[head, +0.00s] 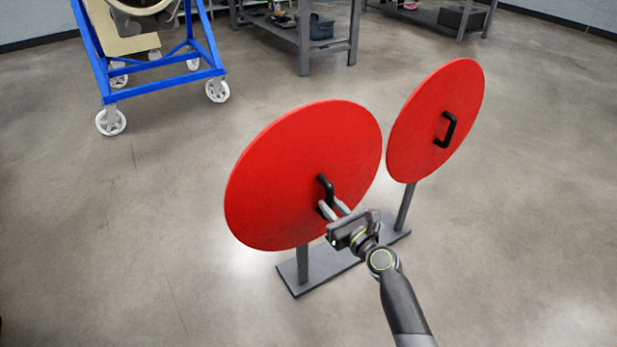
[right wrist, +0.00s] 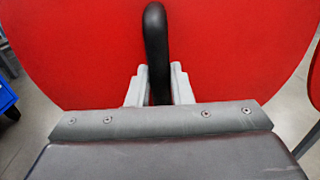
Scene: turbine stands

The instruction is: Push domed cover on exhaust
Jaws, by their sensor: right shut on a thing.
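Two round red covers stand on grey post stands in the head view. The nearer red cover (head: 285,170) has a black handle (head: 327,188) at its middle. My right gripper (head: 332,208) is shut on that handle. In the right wrist view the fingers (right wrist: 160,85) close on both sides of the black handle (right wrist: 155,40), with the red cover (right wrist: 85,50) filling the background. The other red cover (head: 430,115) stands to the right with its own black handle (head: 446,129) free. I cannot tell from this side which cover is domed. My left gripper is not in view. No exhaust is clearly identifiable.
The covers' dark grey base (head: 325,272) stands on the concrete floor. A blue wheeled stand (head: 160,85) holding a machine part is at the back left. Grey workbenches (head: 300,35) with items stand at the back. The floor at left and right is clear.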

